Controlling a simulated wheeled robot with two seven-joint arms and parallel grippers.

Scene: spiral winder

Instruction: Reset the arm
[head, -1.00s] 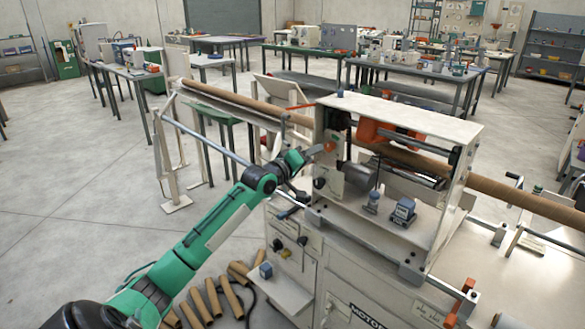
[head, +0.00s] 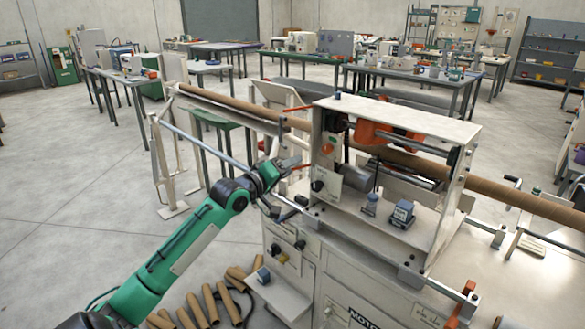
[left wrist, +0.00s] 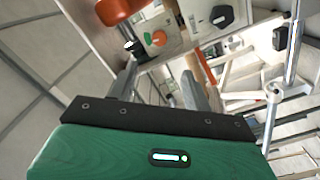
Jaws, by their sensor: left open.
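My left arm is green and comes in from the lower left of the head view. Its gripper (head: 292,164) is at the left end of the spiral winder (head: 402,108), in front of and a little left of the panel with the orange button (head: 327,149). In the left wrist view the two grey fingers (left wrist: 160,88) are apart with nothing between them. The orange button (left wrist: 158,39) and a black knob (left wrist: 222,16) show beyond them. I cannot tell from the head view whether the fingers touch anything. My right gripper is not in view.
A long brown cardboard tube (head: 520,198) runs through the winder. A grey rail (head: 205,142) on a white stand lies left of the gripper. Cut tubes (head: 210,303) lie on the floor below. Work tables (head: 410,75) stand behind. The floor at left is clear.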

